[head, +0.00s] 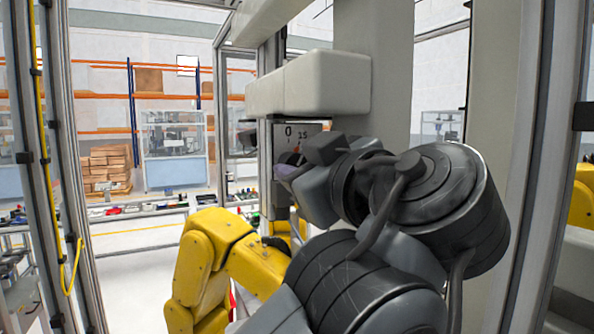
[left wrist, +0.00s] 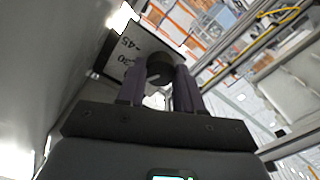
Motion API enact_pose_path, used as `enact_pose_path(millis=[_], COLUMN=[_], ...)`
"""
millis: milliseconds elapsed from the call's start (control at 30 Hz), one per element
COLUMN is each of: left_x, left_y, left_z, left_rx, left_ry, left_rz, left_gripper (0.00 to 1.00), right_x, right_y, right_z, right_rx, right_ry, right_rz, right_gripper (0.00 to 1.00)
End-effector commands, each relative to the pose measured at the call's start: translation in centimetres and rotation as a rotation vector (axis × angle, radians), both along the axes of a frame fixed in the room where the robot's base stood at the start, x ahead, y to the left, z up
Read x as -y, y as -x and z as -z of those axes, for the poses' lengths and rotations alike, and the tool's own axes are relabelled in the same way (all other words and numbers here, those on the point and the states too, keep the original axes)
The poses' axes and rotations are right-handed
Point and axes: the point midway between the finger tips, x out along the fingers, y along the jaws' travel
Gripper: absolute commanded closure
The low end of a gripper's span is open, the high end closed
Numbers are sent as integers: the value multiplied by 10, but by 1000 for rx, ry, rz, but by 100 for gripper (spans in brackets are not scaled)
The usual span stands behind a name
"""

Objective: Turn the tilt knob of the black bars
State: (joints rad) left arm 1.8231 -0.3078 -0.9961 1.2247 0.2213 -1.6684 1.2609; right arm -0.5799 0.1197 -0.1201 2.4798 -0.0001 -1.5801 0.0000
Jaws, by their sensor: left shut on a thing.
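The tilt knob (left wrist: 160,68) is a dark round knob with a light mark on its face, in the left wrist view. It sits in front of a light dial plate (left wrist: 130,50) printed with "-45" and "-30". My left gripper (left wrist: 161,84) is shut on the knob, with one dark finger on each side. In the head view the dial plate (head: 312,130) shows "0" and "15", and my left gripper (head: 287,170) is close to it. The knob is hard to make out there. I cannot make out the black bars. My right gripper is not in view.
A pale machine housing (head: 308,83) juts out above the dial plate. A yellow robot arm (head: 215,255) stands below it. Metal frame posts (head: 55,170) flank the scene on the left. Shelves and stacked boxes (head: 108,168) are far behind.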

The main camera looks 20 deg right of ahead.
Motion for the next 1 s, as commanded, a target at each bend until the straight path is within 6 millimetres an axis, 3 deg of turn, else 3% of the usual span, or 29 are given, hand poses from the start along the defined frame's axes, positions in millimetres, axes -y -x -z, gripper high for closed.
enact_pose_path(millis=[100,133,267,667,1000], left_x=[0,0,0,0,4], left_y=[1,1,1,5,55], left_z=[-2,-2,-2,0,2], left_rx=[3,3,2,2,4], left_ry=[2,2,1,0,2], left_rz=[1,1,1,1,4], left_gripper=[95,60,40,39,39], right_x=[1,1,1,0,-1], right_y=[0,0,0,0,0], right_z=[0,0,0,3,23], right_rx=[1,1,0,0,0], right_ry=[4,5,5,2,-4], right_rz=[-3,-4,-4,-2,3], right_gripper=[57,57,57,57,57])
